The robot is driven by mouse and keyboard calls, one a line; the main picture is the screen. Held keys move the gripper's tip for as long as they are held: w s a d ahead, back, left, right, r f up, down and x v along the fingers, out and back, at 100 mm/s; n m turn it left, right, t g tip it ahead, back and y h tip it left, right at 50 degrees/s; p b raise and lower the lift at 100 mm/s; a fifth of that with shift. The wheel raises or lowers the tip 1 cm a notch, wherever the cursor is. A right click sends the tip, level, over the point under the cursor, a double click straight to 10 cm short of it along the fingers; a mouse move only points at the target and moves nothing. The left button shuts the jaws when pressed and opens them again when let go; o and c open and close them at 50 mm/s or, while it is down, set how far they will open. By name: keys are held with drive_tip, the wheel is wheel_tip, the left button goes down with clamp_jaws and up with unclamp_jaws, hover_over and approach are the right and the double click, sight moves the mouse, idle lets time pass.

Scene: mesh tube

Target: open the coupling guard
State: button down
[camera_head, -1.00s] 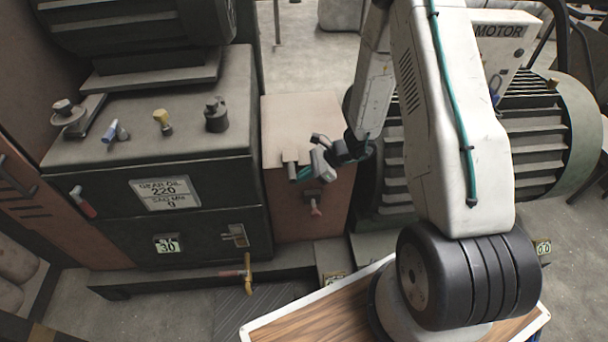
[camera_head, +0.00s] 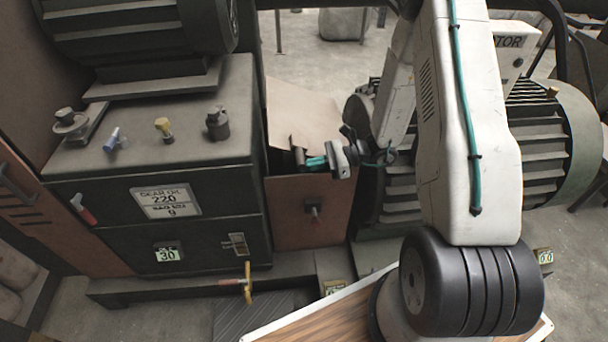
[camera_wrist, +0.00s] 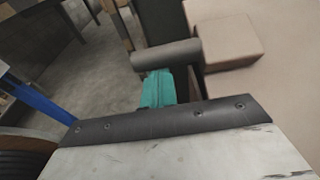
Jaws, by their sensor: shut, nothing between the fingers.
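The coupling guard (camera_head: 285,213) is a reddish-brown box between the gear-oil cabinet and the motor. Its tan lid (camera_head: 300,112) is tilted up, with a dark gap below its near edge. A small knob or latch (camera_head: 314,212) is on the front face. My gripper (camera_head: 314,162) is shut and empty at the lid's near edge, its teal fingertips by a dark handle (camera_head: 299,155).
The cabinet (camera_head: 100,190), with knobs on top, stands to the left. The ribbed motor (camera_head: 550,130) stands to the right, behind my arm. A yellow-handled valve (camera_head: 247,285) sticks out low in front. Open floor (camera_head: 300,40) shows behind the guard.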

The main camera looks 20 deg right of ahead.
drive_tip(key=shift+y, duration=0.5)
drive_tip(key=shift+s+d+r, duration=0.15)
drive_tip(key=shift+d+r, duration=0.35)
drive_tip(key=shift+r, duration=0.4)
drive_tip(key=shift+s+d+r, duration=0.15)
drive_tip(key=shift+d+r, duration=0.35)
drive_tip(key=shift+r, duration=0.35)
